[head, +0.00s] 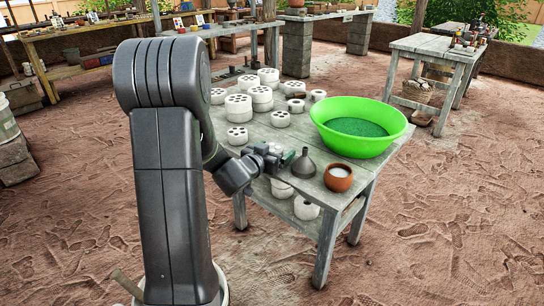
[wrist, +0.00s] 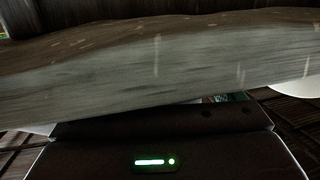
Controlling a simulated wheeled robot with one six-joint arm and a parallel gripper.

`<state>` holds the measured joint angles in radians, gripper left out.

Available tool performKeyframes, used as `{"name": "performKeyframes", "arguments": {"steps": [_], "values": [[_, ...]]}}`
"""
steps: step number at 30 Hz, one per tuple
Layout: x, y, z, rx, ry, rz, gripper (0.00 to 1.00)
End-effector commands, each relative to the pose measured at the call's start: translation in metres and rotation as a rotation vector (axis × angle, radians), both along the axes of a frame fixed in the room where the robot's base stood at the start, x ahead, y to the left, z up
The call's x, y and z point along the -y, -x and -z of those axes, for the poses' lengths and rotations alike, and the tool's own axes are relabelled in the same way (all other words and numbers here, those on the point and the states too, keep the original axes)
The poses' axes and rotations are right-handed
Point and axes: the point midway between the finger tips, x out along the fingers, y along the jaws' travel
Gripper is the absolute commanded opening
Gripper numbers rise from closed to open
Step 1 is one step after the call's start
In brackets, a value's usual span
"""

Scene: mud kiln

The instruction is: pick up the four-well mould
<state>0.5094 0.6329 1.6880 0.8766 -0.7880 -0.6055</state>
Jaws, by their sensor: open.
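Several white round moulds with wells stand on the grey wooden table (head: 262,196), some of them stacked. A small one (head: 237,137) stands near the table's left edge and another (head: 280,118) farther in. The wells are too small to count surely, so I cannot tell which is the four-well mould. My gripper (head: 283,160) is open at the near left edge of the table, beside a dark funnel, with no mould seen between its fingers. In the wrist view a wooden board edge fills the middle and the fingertips are hidden.
A green basin (head: 361,124) takes up the table's right side. The grey funnel (head: 304,170) and a brown clay pot (head: 338,178) stand near the front. More white moulds (head: 306,209) sit below the tabletop. Other benches (head: 437,50) stand behind; the dirt floor at right is clear.

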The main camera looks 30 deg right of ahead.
Motion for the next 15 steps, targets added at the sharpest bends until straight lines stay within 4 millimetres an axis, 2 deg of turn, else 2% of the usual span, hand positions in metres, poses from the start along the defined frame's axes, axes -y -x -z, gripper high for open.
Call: {"name": "performKeyframes", "arguments": {"steps": [8,15], "values": [[0.0037,-0.0021,0.0001,0.0,-0.001,-0.001,0.88],[0.0035,-0.002,0.0002,0.0,0.0,-0.001,0.43]]}}
